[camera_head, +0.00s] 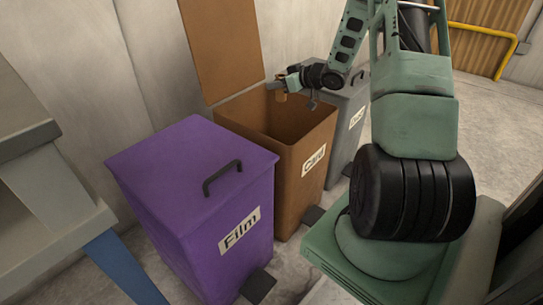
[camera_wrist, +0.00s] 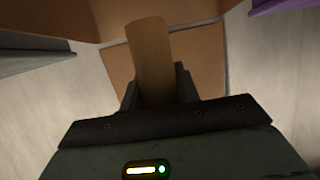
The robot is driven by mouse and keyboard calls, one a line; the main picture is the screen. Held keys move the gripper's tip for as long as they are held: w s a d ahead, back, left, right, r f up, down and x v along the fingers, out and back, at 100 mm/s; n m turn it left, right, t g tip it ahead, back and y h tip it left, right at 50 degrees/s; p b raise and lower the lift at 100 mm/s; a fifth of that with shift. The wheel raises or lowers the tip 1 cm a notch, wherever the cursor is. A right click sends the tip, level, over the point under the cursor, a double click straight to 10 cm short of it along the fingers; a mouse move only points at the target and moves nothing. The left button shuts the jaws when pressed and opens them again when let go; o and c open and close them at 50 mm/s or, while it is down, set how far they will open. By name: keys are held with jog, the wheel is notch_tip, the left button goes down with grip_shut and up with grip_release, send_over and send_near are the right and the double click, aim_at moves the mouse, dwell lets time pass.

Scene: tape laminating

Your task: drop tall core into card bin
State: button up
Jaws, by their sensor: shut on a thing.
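The brown card bin (camera_head: 298,178), labelled "Card", stands in the middle of the head view with its lid (camera_head: 222,50) raised upright against the wall. My gripper (camera_head: 281,92) is over the open mouth of this bin, near its back edge. It is shut on the tall core (camera_wrist: 152,58), a brown cardboard tube that shows large between the fingers in the wrist view. In the head view the core is small and partly hidden by the gripper. Below it in the wrist view are the bin's brown surfaces (camera_wrist: 210,50).
A purple film bin (camera_head: 190,190) with a closed lid stands left of the card bin. A grey bin (camera_head: 345,125) with a closed lid stands on its right. A table (camera_head: 50,190) is at the left edge. A yellow rail (camera_head: 490,32) is at the back right.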

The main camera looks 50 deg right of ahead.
jog(key=shift+f+b, duration=0.4)
jog(key=shift+f, duration=0.4)
jog(key=shift+r, duration=0.1)
jog(key=o, duration=1)
jog(key=shift+o, duration=0.2)
jog(key=p+v, duration=0.6)
jog(key=v, duration=1.1)
jog(key=shift+s+p, duration=0.2)
jog(key=shift+p, duration=0.15)
jog(key=shift+d, duration=0.1)
